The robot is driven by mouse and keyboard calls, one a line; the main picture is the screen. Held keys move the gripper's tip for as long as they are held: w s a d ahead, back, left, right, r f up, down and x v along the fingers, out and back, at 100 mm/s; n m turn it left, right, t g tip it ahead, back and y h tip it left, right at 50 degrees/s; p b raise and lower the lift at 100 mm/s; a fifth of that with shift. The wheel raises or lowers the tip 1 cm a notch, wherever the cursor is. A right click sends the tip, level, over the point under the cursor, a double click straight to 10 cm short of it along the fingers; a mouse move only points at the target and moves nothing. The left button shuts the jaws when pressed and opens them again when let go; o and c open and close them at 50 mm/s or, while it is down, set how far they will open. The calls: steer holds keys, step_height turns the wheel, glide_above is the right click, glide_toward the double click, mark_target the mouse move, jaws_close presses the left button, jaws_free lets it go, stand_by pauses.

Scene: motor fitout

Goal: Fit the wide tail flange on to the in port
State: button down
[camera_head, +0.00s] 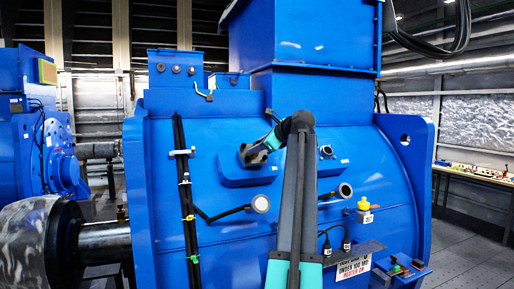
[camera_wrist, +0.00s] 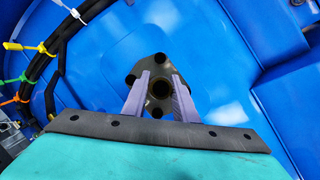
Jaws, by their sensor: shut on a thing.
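My gripper (camera_wrist: 160,92) is shut on a dark flange (camera_wrist: 160,72) in the wrist view. The flange has a round central bore and several round holes or bosses around it. Its far side faces the blue motor casing (camera_wrist: 215,60). In the head view the flange (camera_head: 252,155) is a small dark piece in front of a raised blue pad (camera_head: 236,176) on the motor's face, and my arm covers part of it. The in port cannot be made out; the flange may hide it. I cannot tell whether the flange touches the pad.
Black cables (camera_head: 182,190) with coloured ties run down the motor's face. Round gauge-like fittings (camera_head: 261,204), a yellow-topped fitting (camera_head: 364,205) and a small tray (camera_head: 402,268) stick out. A shaft (camera_head: 103,236) lies left. A bench (camera_head: 475,173) with small items stands right.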

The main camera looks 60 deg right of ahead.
steer(key=shift+w+d+r, duration=0.1)
steer(key=shift+w+r, duration=0.05)
steer(key=c, duration=1.4)
jaws_free()
steer(key=shift+o, duration=0.2)
steer(key=shift+f, duration=0.35)
steer(key=b+v, duration=0.5)
steer(key=v, duration=0.9)
steer(key=shift+r, duration=0.2)
steer(key=shift+d, duration=0.1)
